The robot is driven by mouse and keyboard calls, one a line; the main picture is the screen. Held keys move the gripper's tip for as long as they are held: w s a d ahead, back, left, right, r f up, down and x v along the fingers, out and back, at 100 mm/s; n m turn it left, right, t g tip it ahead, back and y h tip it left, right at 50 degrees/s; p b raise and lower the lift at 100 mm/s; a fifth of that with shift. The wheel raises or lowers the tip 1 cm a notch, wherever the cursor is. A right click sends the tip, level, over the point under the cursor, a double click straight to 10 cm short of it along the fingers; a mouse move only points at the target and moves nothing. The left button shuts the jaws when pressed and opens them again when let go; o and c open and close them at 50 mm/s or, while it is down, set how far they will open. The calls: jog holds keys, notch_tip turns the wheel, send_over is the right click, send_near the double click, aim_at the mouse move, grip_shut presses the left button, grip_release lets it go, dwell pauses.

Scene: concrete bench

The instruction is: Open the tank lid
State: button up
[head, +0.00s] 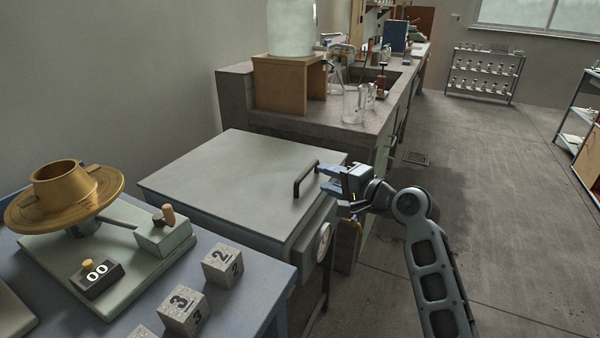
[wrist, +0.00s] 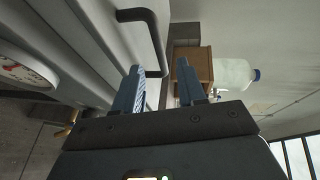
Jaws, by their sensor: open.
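The tank lid (head: 225,175) is a flat pale grey panel lying shut on the grey tank in the head view. A dark bar handle (head: 304,180) stands near its right edge. My gripper (head: 324,178) is just right of the handle, its blue fingers apart and pointing toward it. In the wrist view my gripper (wrist: 162,78) is open, and the handle (wrist: 156,40) shows ahead, its lower end near the left finger. I cannot tell whether they touch. Nothing is held. The lid (wrist: 105,35) fills the upper left there.
A round dial (head: 324,240) is on the tank's front. A blue table (head: 255,275) with numbered blocks and a brass device (head: 66,190) stands at the near left. A concrete bench (head: 330,120) with glassware is behind the tank. The floor at right is clear.

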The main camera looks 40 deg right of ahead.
aim_at(308, 168)
jog(key=w, duration=0.2)
jog(key=w+f, duration=0.1)
jog(key=w, duration=0.4)
jog(key=shift+w+d+f, duration=0.2)
jog(key=shift+w, duration=0.05)
grip_shut()
dwell(0.4)
